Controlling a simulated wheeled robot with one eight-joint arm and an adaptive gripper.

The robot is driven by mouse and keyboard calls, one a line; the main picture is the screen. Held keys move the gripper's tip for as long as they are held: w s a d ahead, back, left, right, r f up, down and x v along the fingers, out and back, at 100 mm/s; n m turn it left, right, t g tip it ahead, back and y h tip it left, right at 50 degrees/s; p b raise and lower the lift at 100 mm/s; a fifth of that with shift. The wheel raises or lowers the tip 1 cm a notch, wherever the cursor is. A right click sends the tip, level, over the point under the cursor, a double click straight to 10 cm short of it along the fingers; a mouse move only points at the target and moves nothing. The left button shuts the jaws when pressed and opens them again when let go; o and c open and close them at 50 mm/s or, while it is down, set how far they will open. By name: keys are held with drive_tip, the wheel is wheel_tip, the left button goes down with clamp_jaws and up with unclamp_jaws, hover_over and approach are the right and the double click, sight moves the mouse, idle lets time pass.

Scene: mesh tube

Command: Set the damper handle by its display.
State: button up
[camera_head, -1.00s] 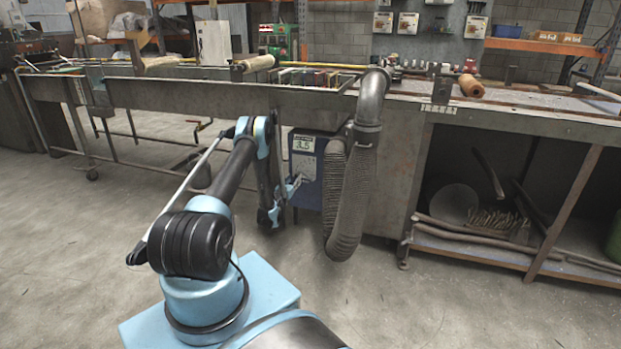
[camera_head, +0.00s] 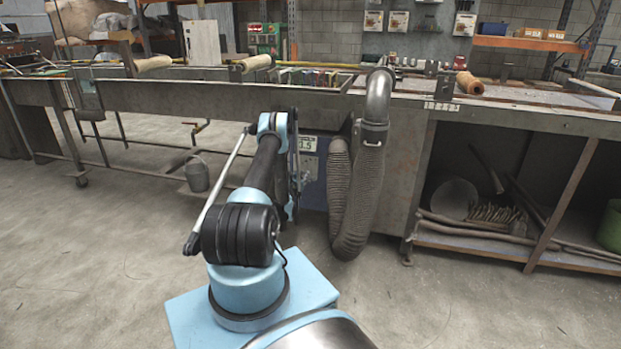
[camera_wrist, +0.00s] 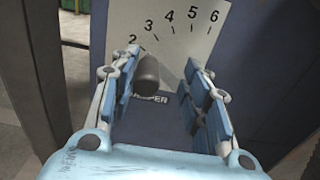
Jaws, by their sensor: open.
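The handle is near the 2 and 3 marks. My gripper (camera_wrist: 163,70) is open, with its blue fingers on either side of the handle, the left one closer. I cannot tell whether they touch it. Lettering below the handle is partly covered. In the head view, the display (camera_head: 307,144) on the blue box (camera_head: 313,188) is partly hidden by my arm; only ".5" is readable. The handle is not visible there.
A grey flexible hose (camera_head: 360,200) hangs right of the blue box, close to my arm. The long metal bench (camera_head: 200,93) runs behind. The floor in front is open.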

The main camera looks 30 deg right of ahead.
drive_tip(key=shift+w+a, duration=0.25)
drive_tip(key=shift+w, duration=0.45)
drive_tip(key=shift+w+d+r, duration=0.1)
drive_tip(key=shift+w, duration=0.2)
drive_tip(key=shift+c, duration=0.2)
drive_tip(key=shift+s+d, duration=0.1)
drive_tip(key=shift+d, duration=0.05)
clamp_jaws()
